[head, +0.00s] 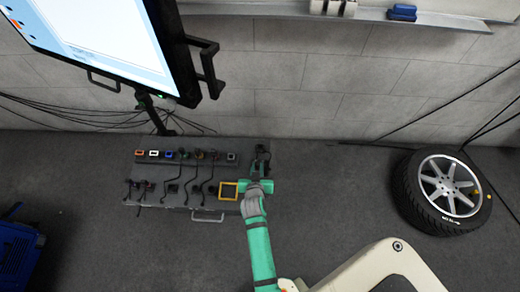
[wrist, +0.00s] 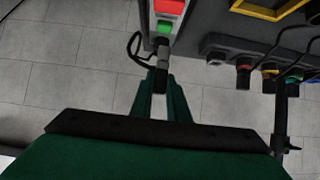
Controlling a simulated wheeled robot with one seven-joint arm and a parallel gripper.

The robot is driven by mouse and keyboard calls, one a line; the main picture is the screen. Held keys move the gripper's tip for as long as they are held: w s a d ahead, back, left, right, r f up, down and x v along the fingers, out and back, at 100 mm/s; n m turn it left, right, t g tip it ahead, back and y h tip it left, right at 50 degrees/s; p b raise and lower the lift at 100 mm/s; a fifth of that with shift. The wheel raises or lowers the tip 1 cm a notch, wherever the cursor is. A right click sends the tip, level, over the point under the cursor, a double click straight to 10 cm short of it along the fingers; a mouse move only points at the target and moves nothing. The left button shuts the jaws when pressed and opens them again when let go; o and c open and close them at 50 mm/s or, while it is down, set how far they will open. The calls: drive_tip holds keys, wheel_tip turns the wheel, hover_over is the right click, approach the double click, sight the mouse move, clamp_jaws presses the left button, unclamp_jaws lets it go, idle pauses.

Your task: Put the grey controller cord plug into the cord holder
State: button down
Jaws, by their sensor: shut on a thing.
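My gripper (head: 258,187) is at the right end of a dark panel in the head view. In the wrist view its green fingers (wrist: 160,98) are shut on a dark grey cylindrical plug (wrist: 161,78). A black cord loops off to the left of the plug. In the head view the plug is hidden by my gripper. I cannot tell for sure which part is the cord holder; a row of small coloured square holders (head: 184,153) lines the panel's back edge.
The dark panel (head: 150,200) carries several cords and plugs, and a yellow square frame (head: 228,191) beside my gripper. Coloured connectors (wrist: 268,75) show at right in the wrist view. A monitor (head: 110,40) hangs upper left. A tyre (head: 441,190) lies right. Floor between is clear.

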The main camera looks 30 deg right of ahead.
drive_tip(key=shift+s+d, duration=0.15)
drive_tip(key=shift+d, duration=0.05)
idle(0.3)
drive_tip(key=w+d, duration=0.8)
drive_tip(key=w, duration=0.5)
drive_tip(key=shift+d, duration=0.35)
idle(1.5)
drive_tip(key=shift+s+f, duration=0.1)
drive_tip(key=shift+f, duration=1.8)
drive_tip(key=shift+f, duration=0.65)
drive_tip(key=shift+f, duration=0.3)
drive_tip(key=shift+f, duration=0.55)
